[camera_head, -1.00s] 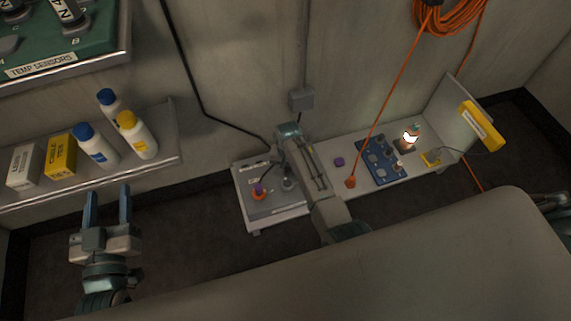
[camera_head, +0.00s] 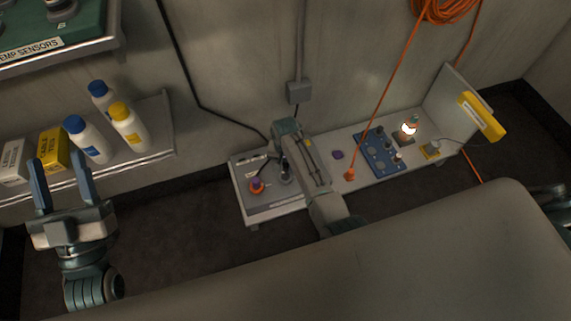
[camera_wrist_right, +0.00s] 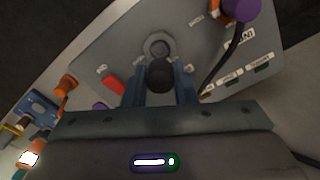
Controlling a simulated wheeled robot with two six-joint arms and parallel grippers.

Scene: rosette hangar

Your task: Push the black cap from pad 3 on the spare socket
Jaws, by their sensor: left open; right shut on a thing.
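My right gripper (camera_wrist_right: 160,88) is shut on a black cap (camera_wrist_right: 160,76), whose round dark top shows between the fingers in the right wrist view. A grey round socket (camera_wrist_right: 158,45) sits on the grey panel (camera_wrist_right: 110,52) just beyond the cap. The cap appears beside the socket; the gap in height cannot be told. In the head view my right gripper (camera_head: 287,172) reaches down over the panel (camera_head: 245,200), and its arm hides part of it. The blue pad board (camera_head: 370,146) lies to the right. My left gripper (camera_head: 62,186) is open and empty near the shelf.
An orange socket with a purple cap (camera_head: 257,183) is on the panel, with a black cable nearby. A loose purple piece (camera_head: 338,155), an orange plug (camera_head: 350,174) and a lit lamp (camera_head: 409,128) stand on the bench. Bottles (camera_head: 129,127) and boxes (camera_head: 54,151) fill the left shelf.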

